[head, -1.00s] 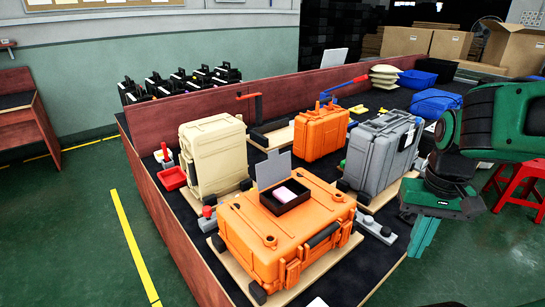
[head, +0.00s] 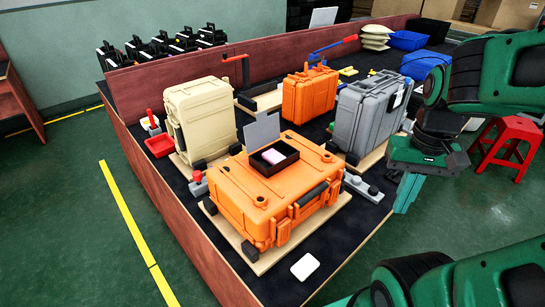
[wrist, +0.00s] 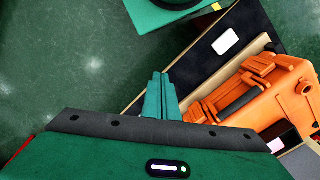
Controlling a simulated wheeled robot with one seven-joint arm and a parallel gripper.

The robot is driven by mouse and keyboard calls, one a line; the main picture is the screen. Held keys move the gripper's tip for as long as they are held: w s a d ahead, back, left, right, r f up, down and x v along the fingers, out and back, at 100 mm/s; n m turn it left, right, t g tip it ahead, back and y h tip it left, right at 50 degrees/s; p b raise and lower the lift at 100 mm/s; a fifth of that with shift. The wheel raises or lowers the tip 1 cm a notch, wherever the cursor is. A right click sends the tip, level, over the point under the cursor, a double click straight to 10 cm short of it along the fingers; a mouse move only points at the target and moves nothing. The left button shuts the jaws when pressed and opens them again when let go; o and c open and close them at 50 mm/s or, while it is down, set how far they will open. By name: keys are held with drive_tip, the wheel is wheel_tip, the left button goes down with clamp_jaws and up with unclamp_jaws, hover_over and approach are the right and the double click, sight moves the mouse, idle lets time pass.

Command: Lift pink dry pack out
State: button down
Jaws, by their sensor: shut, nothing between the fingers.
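The pink dry pack (head: 273,156) lies inside a small dark open box (head: 290,168) with its grey lid (head: 262,133) raised. The box sits on top of the large orange case (head: 296,200), which lies flat on a wooden board. In the wrist view the pack (wrist: 275,145) shows at the lower right, partly hidden by my gripper's body. My gripper (head: 408,194) is shut and empty, pointing down to the right of the case and apart from it. Its closed green fingers also show in the wrist view (wrist: 158,92).
A beige case (head: 203,118), an upright orange case (head: 310,93) and a grey case (head: 370,115) stand behind the flat orange case. A red clamp (head: 196,179) is at its left. A white pad (head: 305,267) lies in front. A red stool (head: 508,143) stands at the right.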

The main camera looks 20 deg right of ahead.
drive_tip(key=c, duration=2.4)
unclamp_jaws()
drive_tip(key=shift+c, duration=0.2)
drive_tip(key=o, duration=0.5)
drive_tip(key=shift+s+r, duration=0.25)
drive_tip(key=shift+s, duration=0.05)
drive_tip(key=o, duration=0.8)
drive_tip(key=w, duration=0.1)
drive_tip(key=w+r+n, duration=0.1)
drive_tip(key=w, duration=0.1)
drive_tip(key=shift+w+a+r, duration=0.2)
drive_tip(key=shift+a+r, duration=0.05)
drive_tip(key=shift+r, duration=0.15)
drive_tip(key=shift+o, duration=0.2)
drive_tip(key=n+t, duration=0.2)
drive_tip(key=n, duration=0.8)
approach(275, 155)
drive_tip(key=shift+y, duration=0.3)
drive_tip(key=shift+w+a+f, duration=0.1)
drive_tip(key=shift+w+f, duration=0.1)
drive_tip(key=shift+f, duration=1.15)
drive_tip(key=shift+w+d+f, duration=0.1)
drive_tip(key=shift+w+f, duration=0.1)
drive_tip(key=shift+f, duration=1.15)
drive_tip(key=shift+w+a+f, duration=0.1)
drive_tip(key=shift+w+f, duration=0.15)
drive_tip(key=shift+f, duration=1.1)
